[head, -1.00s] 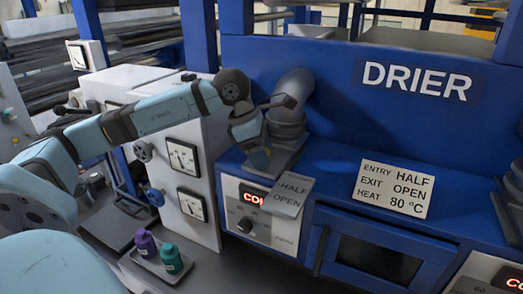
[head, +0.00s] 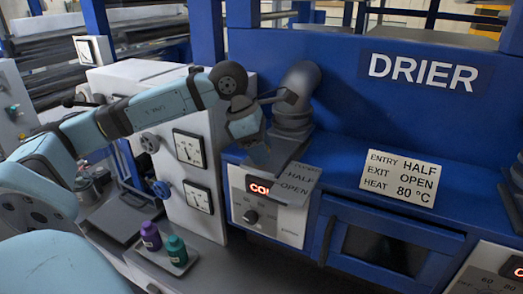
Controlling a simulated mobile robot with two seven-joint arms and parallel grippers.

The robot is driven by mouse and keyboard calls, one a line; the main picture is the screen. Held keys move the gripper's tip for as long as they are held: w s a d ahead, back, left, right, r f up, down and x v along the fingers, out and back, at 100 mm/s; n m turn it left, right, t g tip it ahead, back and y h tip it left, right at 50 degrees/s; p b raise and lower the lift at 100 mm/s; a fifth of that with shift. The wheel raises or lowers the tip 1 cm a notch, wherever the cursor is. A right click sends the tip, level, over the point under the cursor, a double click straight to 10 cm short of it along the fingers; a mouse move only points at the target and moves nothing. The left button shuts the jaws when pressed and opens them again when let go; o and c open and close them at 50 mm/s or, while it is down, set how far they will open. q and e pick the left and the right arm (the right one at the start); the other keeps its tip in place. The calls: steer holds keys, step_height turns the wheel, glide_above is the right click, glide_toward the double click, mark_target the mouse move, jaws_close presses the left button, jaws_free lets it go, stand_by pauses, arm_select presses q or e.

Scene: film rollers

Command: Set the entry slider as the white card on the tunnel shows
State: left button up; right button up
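The white card (head: 400,179) on the blue drier tunnel reads ENTRY HALF, EXIT OPEN, HEAT 80 °C. A grey elbow duct (head: 300,84) stands on the tunnel's left end, with a dark lever-like bar (head: 281,97) beside it. A grey plate (head: 297,186) below reads HALF and OPEN; its top line is hard to read. The slider itself I cannot make out clearly. My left gripper (head: 260,155) points down in front of the duct base, just above and left of the plate. Its fingers are dark and overlap the duct base, so their opening and any contact are unclear. My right gripper is out of view.
A control panel (head: 268,221) with a red display and a black knob is under the plate. White cabinet gauges (head: 188,147) stand to the left. A tray (head: 160,261) holds a purple bottle (head: 151,236) and a green bottle (head: 177,250).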

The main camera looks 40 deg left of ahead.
arm_select(q)
steer(key=o, duration=0.4)
steer(key=shift+w, duration=0.1)
steer(key=shift+c, duration=0.2)
steer(key=shift+s, duration=0.3)
steer(key=shift+a+r, duration=0.15)
steer(key=shift+r, duration=0.3)
steer(key=shift+b+v, duration=0.55)
steer(key=shift+v, duration=6)
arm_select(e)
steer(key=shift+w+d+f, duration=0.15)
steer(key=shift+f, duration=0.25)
arm_select(q)
steer(key=shift+s+f, duration=0.1)
steer(key=shift+s, duration=0.1)
